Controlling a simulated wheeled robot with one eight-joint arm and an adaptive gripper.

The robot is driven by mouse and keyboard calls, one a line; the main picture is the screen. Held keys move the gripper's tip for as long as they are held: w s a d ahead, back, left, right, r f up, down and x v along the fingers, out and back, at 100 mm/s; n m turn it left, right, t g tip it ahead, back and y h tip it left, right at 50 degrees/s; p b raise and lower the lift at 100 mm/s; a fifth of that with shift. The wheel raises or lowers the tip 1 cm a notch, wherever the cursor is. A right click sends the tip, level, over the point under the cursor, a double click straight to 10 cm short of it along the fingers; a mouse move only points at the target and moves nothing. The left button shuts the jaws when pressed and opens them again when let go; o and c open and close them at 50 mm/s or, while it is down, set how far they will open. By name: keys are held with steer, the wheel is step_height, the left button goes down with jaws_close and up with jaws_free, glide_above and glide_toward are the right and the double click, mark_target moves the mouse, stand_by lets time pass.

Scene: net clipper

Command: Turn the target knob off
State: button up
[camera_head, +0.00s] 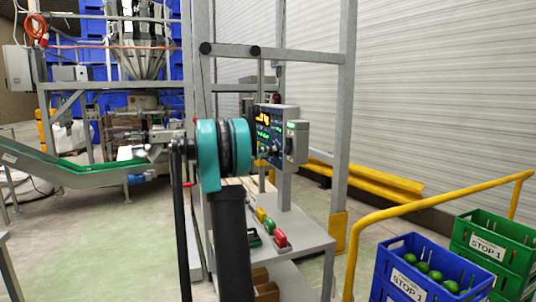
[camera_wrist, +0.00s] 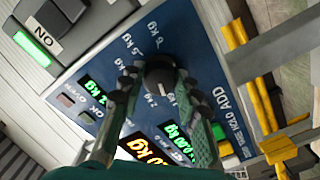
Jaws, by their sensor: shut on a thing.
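The dark round knob (camera_wrist: 161,76) is on the blue control panel (camera_wrist: 205,62) in the wrist view, among printed kg marks. A small white mark on the knob points toward the lower right of the picture. My gripper (camera_wrist: 158,79) has one finger on each side of the knob and is shut on it. In the head view the control panel (camera_head: 264,122) stands on the metal frame behind my arm. My arm hides part of the panel there, and I cannot make out the knob clearly.
A grey switch box (camera_head: 297,142) with a green light is on the panel's right side. A grey post (camera_head: 342,120) and yellow rail (camera_head: 440,205) stand to the right. Blue (camera_head: 385,262) and green (camera_head: 515,262) crates are at lower right. A low table (camera_head: 300,238) lies below the panel.

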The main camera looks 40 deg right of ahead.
steer(key=shift+r+n, duration=0.1)
steer(key=shift+n, duration=4.4)
steer(key=o, duration=1.2)
steer(key=shift+c, duration=0.2)
steer(key=v, duration=1.2)
